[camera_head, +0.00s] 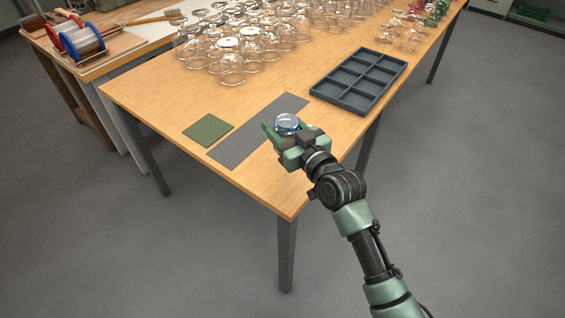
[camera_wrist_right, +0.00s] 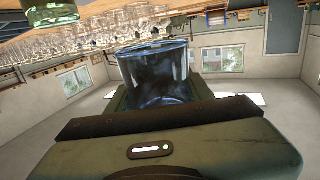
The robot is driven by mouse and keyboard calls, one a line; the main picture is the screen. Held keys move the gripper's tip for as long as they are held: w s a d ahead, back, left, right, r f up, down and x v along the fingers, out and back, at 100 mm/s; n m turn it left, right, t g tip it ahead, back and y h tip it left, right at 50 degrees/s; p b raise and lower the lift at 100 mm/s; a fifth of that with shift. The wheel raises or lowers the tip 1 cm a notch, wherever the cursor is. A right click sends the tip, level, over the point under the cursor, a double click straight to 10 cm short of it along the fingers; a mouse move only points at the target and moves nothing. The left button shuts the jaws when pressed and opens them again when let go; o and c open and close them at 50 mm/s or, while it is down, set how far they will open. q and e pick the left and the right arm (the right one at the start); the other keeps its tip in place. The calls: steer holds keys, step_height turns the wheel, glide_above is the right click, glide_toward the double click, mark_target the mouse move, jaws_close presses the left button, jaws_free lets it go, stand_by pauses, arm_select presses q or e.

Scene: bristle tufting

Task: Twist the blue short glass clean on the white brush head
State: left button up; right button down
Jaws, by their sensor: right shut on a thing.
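My right gripper (camera_head: 286,130) is shut on a short blue glass (camera_head: 288,121). It holds the glass over the front right edge of the wooden table (camera_head: 140,95), near the dark grey mat. In the right wrist view the blue glass (camera_wrist_right: 158,75) stands out clear and empty between the fingers, its rim towards the top of the picture. I cannot make out a white brush head in either view. My left gripper is not in view.
A grey strip mat (camera_head: 240,148) and a green square mat (camera_head: 208,129) lie on the table. A dark compartment tray (camera_head: 345,97) is empty. Many clear glasses (camera_head: 232,72) crowd the back. A side bench holds a spool (camera_head: 80,42) and a wooden-handled brush (camera_head: 150,19).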

step_height(320, 180, down, 12)
steer(key=shift+f+b, duration=0.1)
steer(key=shift+b, duration=0.65)
steer(key=c, duration=0.6)
jaws_free()
steer(key=shift+f, duration=0.1)
